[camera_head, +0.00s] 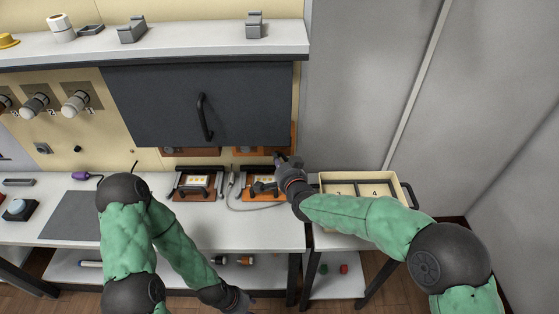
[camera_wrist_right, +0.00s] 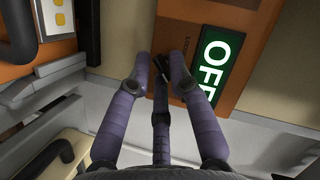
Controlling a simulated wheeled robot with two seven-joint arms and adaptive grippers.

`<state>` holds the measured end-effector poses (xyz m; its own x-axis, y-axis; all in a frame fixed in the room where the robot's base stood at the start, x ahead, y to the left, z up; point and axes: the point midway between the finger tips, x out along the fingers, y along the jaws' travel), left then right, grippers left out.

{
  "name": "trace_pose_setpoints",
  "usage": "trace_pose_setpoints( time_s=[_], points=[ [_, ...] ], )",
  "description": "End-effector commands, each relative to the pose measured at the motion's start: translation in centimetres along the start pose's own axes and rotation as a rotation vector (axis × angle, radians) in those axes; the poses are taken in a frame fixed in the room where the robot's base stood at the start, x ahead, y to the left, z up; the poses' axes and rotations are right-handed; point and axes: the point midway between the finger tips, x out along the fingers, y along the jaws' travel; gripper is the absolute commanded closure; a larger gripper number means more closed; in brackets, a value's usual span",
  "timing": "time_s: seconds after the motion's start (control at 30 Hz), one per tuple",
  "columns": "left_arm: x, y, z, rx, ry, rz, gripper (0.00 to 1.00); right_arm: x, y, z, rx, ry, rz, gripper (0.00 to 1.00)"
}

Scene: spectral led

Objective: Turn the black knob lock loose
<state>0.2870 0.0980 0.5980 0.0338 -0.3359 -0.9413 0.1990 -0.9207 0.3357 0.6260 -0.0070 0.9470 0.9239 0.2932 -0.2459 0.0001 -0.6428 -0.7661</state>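The black knob lock (camera_wrist_right: 158,66) shows in the right wrist view on a brown-orange panel, beside a green OFF sign (camera_wrist_right: 211,62). My right gripper (camera_wrist_right: 160,66) has its purple fingers bent inward around the knob, with the middle fingertip just below it. I cannot tell whether they all touch it. In the head view, my right gripper (camera_head: 281,160) reaches the panel (camera_head: 285,141) under the dark cabinet, and the knob is too small to make out there. My left gripper (camera_head: 240,303) hangs low at the bottom edge, away from the panel; its fingers are unclear.
The dark cabinet (camera_head: 160,105) with a black handle overhangs the panel. Brown bases with small devices (camera_head: 197,183) and a cable lie on the white worktop (camera_head: 140,230). A cream box with numbered compartments (camera_head: 328,179) stands right of it. The grey wall at right is bare.

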Motion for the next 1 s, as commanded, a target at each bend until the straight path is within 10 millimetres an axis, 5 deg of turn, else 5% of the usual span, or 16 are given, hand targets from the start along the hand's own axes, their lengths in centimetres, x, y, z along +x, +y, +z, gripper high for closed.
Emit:
trace_pose_setpoints(
  time_s=[0.47, 1.0],
  points=[
    [-0.8, 0.3, 0.0, 0.0, 0.0, 0.0, 0.6, -0.1, -0.1, -0.1, -0.028, -0.002, 0.014, 1.0],
    [-8.5, 3.0, 0.3, 0.0, 0.0, 0.0, 0.6, -0.2, -0.8, -0.3, -0.391, -0.005, 0.165, 1.0]
  ],
)
